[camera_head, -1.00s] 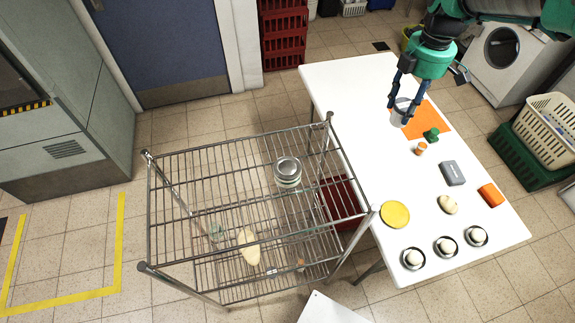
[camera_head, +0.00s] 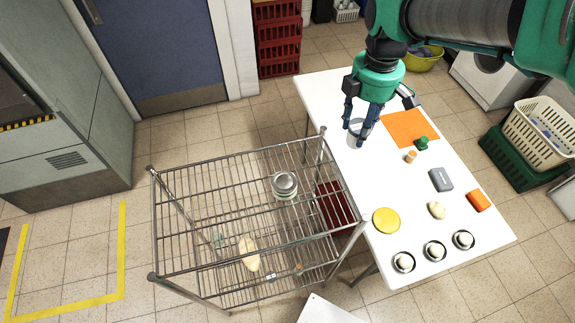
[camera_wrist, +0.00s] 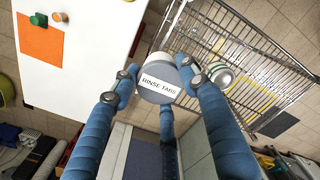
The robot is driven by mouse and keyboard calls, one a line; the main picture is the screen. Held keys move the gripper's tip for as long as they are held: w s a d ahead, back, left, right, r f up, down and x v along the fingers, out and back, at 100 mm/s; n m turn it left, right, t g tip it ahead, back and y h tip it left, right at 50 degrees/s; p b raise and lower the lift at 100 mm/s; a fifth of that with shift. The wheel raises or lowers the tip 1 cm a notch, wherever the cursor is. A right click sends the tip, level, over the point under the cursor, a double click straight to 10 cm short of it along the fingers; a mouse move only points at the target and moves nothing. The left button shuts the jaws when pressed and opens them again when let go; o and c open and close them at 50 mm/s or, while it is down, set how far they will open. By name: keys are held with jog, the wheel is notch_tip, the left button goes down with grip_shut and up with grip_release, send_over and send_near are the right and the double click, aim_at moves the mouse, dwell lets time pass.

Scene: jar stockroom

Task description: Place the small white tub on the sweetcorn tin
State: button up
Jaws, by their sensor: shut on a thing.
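The small white tub (camera_wrist: 157,67), labelled "RINSE TABS" in the wrist view, is held between the fingers of my gripper (camera_head: 358,128). In the head view the tub (camera_head: 354,140) hangs over the table's left edge area, partly hidden by the fingers. A tin (camera_head: 284,184) with a bare metal top and a green-and-white side stands on the wire rack, left of and apart from my gripper. It also shows in the wrist view (camera_wrist: 222,76), just right of the fingers; its label is too small to read.
The wire rack (camera_head: 200,206) has a pale yellow item (camera_head: 250,253) low down. The white table (camera_head: 390,178) carries an orange mat (camera_head: 408,128), a green item (camera_head: 422,143), a grey box (camera_head: 441,180), a yellow disc (camera_head: 386,220) and several small cups. A red crate (camera_head: 332,203) sits beside the rack.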

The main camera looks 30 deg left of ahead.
jog(key=s+a+p, duration=0.2)
jog(key=s+p, duration=1)
jog(key=s, duration=1.2)
jog(key=f, duration=0.5)
jog(key=shift+d, duration=0.25)
jog(key=p, duration=0.2)
send_over(284, 181)
jog(key=shift+f, duration=0.75)
jog(key=shift+f+p, duration=0.35)
jog(key=shift+f, duration=1.4)
